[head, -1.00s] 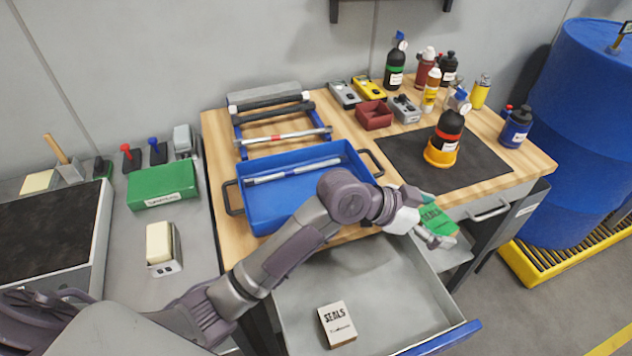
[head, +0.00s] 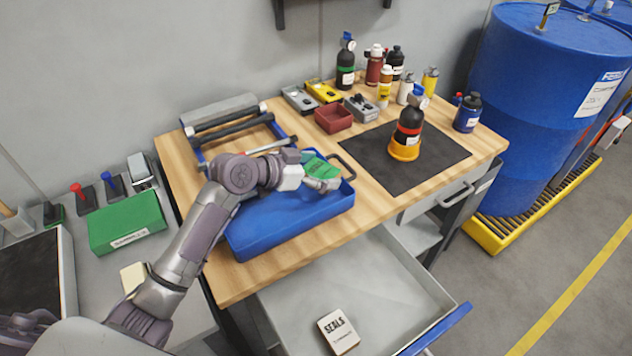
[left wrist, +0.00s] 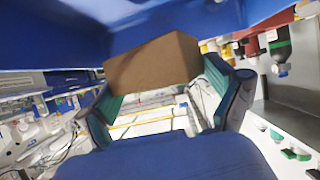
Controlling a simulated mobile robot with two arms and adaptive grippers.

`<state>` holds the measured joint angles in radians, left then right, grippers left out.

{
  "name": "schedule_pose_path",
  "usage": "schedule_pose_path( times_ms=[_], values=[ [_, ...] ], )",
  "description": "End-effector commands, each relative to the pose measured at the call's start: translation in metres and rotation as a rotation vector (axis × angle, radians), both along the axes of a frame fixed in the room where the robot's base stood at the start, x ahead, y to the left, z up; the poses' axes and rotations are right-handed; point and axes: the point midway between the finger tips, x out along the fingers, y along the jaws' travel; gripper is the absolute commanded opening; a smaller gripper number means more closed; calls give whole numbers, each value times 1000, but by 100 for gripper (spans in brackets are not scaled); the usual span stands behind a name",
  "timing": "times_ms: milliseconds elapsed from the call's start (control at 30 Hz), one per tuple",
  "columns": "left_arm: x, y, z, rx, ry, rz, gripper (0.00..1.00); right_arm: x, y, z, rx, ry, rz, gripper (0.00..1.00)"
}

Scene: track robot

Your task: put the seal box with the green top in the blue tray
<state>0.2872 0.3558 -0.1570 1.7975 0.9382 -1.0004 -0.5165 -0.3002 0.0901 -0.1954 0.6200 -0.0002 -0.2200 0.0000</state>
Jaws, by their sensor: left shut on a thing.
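The seal box with the green top (head: 318,168) is in my left gripper (head: 316,178), over the right part of the blue tray (head: 290,220). In the left wrist view the box shows a plain brown side (left wrist: 152,64), pinched between the two fingers. I cannot tell how high the box is above the tray floor. A second seal box with a white top (head: 338,331) lies in the open drawer (head: 385,285). My right gripper is not in view.
A black bottle in an orange holder (head: 405,150) stands on the dark mat (head: 440,158) to the right. A small red bin (head: 333,118) and several bottles stand behind. A green case (head: 127,222) is on the left counter. The drawer juts out in front.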

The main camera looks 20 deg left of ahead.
Motion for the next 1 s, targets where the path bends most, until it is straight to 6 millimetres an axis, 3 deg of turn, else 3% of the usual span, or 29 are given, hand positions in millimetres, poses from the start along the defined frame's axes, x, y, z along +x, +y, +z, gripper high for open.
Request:
schedule_pose_path(
  times_ms=[167,400,800,833,900,1000],
  values=[
    [0,8,-10,-2,2,0,57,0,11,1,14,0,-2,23],
    [0,8,-42,-2,2,1,57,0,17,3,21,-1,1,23],
    [1,8,-49,0,-1,1,57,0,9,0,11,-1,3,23],
    [1,8,-49,0,-1,1,94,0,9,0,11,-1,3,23],
    [1,8,-48,-1,-1,0,100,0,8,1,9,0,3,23],
    [0,8,-48,-1,-1,0,100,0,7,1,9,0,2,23]
  ],
)
